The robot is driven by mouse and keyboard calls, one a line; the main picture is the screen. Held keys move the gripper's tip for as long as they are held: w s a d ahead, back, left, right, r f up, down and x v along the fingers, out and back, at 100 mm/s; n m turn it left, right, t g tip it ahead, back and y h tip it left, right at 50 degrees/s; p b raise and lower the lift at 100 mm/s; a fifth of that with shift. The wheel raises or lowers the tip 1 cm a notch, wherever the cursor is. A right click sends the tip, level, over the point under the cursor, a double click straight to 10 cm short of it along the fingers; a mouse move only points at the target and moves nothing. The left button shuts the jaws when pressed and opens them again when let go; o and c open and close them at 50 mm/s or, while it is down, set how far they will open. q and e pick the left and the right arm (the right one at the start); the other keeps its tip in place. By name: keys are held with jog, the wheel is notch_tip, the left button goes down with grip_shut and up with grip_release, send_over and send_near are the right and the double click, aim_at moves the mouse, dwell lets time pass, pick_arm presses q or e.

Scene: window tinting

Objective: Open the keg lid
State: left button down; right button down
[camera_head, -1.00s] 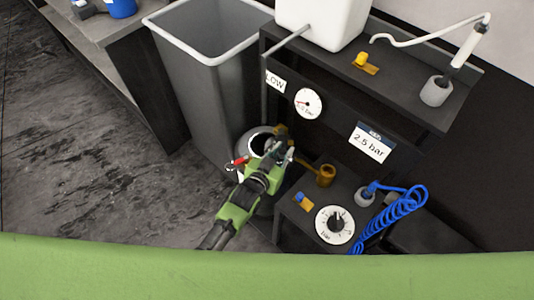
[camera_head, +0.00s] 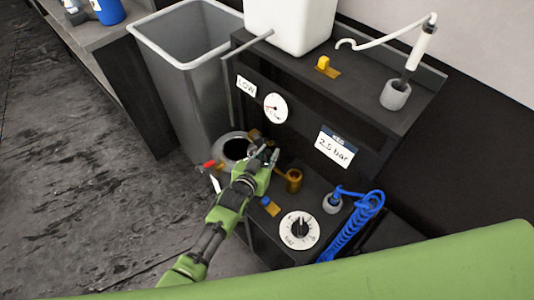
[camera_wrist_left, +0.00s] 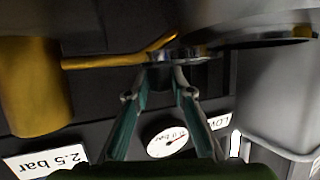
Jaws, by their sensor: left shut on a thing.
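The grey keg (camera_head: 222,142) stands between the bin and the dark stand in the head view. Its round top shows a dark opening. My left gripper (camera_head: 266,158) is at the right side of this opening, with the arm reaching up from the bottom left. In the left wrist view the fingertips (camera_wrist_left: 164,72) close together on a shiny metal edge, which appears to be the keg lid (camera_wrist_left: 190,53). Most of the lid is hidden in the head view by the gripper. My right gripper is not in view.
A red-handled part (camera_head: 209,164) sits at the keg's left. A brass cylinder (camera_head: 293,181) stands close right of my gripper. The stand holds a gauge (camera_head: 275,108), a dial (camera_head: 299,230) and a coiled blue hose (camera_head: 352,228). A grey bin (camera_head: 180,85) stands behind the keg.

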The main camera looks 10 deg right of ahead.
pick_arm(q)
jog(key=c, duration=1.9)
grip_release()
jog(key=shift+a, duration=0.15)
jog(key=v, duration=1.2)
